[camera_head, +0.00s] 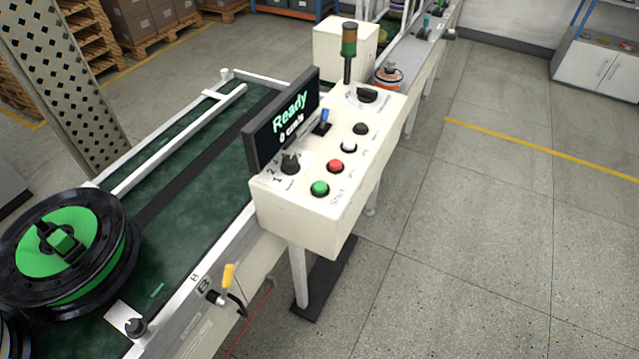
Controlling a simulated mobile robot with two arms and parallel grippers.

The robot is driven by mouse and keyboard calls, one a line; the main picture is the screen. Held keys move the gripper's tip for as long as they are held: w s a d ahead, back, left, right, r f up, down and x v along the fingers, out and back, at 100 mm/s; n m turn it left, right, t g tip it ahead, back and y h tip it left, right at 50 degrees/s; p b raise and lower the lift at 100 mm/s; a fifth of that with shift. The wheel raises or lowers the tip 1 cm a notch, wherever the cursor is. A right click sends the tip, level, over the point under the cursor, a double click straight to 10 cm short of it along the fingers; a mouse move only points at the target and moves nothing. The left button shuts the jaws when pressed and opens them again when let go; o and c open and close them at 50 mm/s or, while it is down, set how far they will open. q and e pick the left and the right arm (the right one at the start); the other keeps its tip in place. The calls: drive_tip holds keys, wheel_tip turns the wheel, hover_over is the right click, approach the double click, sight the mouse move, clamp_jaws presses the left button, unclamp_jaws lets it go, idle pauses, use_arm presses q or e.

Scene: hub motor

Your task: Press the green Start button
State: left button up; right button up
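The green Start button (320,188) is a round button at the near end of the cream control panel (305,221). A red button (335,166), a white button (348,147) and a black button (361,128) follow it in a row toward the back. The screen (283,119) on the panel's left side reads "Ready" with a smaller line below. A black rotary knob (290,163) sits left of the green button. Nothing covers the green button. Neither of my grippers is in the view.
A green conveyor belt (190,192) runs left of the panel and carries a black hub with a green centre (68,248). A yellow-handled lever (228,277) sticks out from the conveyor's side. The floor (480,240) right of the panel is clear.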

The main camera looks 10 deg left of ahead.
use_arm(q)
clamp_jaws()
idle(1.4)
